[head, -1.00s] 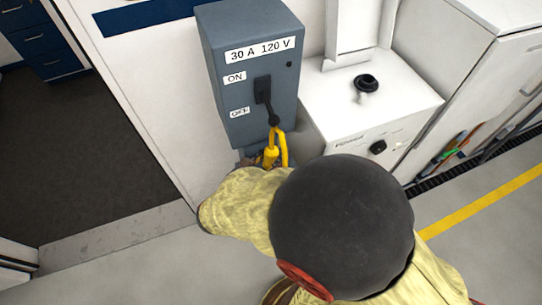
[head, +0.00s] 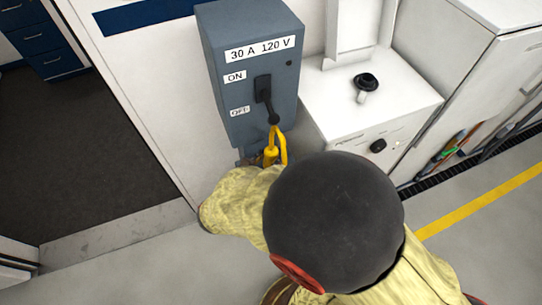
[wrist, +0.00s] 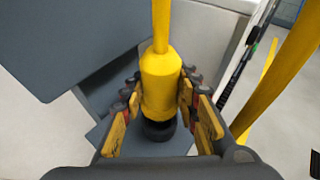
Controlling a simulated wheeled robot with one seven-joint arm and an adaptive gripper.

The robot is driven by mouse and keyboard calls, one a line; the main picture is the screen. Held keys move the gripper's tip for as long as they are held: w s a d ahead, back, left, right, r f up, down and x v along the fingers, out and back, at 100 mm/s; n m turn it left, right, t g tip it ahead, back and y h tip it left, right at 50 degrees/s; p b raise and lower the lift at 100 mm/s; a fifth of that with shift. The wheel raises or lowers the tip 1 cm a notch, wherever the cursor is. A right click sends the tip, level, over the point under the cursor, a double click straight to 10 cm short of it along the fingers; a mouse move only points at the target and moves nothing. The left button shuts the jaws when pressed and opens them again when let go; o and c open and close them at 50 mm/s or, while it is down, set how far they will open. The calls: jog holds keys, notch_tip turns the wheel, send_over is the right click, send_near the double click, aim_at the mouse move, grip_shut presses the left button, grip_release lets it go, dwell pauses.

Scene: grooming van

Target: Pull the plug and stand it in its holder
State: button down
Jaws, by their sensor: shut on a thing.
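The yellow plug (wrist: 161,82) stands between the fingers of my gripper (wrist: 160,100) in the wrist view, and the gripper is shut on it. The plug's black lower end (wrist: 158,130) is over or against a grey ledge; I cannot tell whether it is seated in a socket. In the head view the yellow plug (head: 270,154) and its looped cable (head: 283,148) show just below the grey switch box (head: 252,70). My arm hides most of the gripper there. The box's black lever (head: 271,112) points down, near the OFF label. I cannot make out a plug holder for certain.
A white cabinet (head: 400,98) stands right of the box, with a black round fitting (head: 366,82) on top and a black knob (head: 378,146) on its front. Coloured tool handles (head: 448,148) hang farther right. The floor at left is clear.

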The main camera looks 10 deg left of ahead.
jog(key=shift+f+b, duration=0.35)
jog(key=shift+f, duration=0.35)
jog(key=shift+f, duration=0.1)
dwell(0.4)
jog(key=shift+f, duration=0.4)
jog(key=shift+f+b, duration=0.55)
jog(key=shift+f, duration=0.05)
dwell(0.6)
jog(key=c, duration=1.4)
grip_release()
jog(key=shift+o, duration=0.7)
jog(key=v, duration=1.2)
jog(key=shift+a, duration=0.1)
